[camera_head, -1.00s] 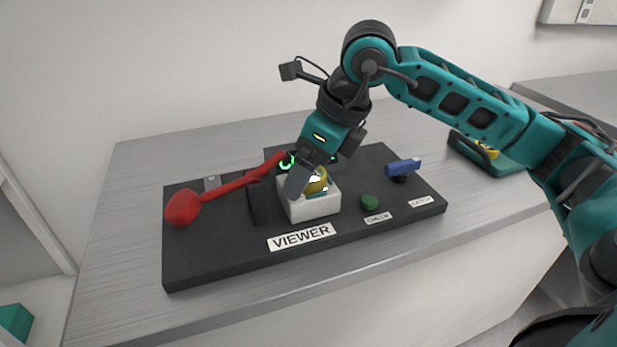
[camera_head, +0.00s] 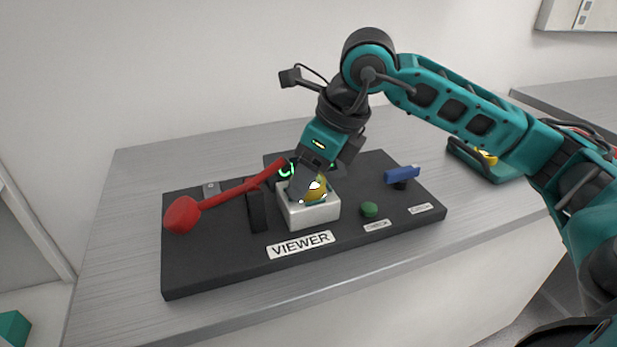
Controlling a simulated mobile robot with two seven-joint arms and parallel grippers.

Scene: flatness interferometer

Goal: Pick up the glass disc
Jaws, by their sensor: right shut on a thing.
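My right gripper (camera_head: 312,195) points down at the white block (camera_head: 315,216) in the middle of the black viewer board (camera_head: 215,262). It is shut on the glass disc (camera_head: 320,188), which shows as a yellowish shiny piece behind and beside the dark finger, at the top of the white block. The fingers hide much of the disc, and I cannot tell whether it still touches the block. My left gripper is not in view.
A red-knobbed lever (camera_head: 183,214) slants across the board's left side beside a black post (camera_head: 257,210). A green button (camera_head: 369,209) and a blue handle (camera_head: 402,174) are at right. A teal tray (camera_head: 484,160) with a yellow piece stands behind my right arm. The counter's front left is clear.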

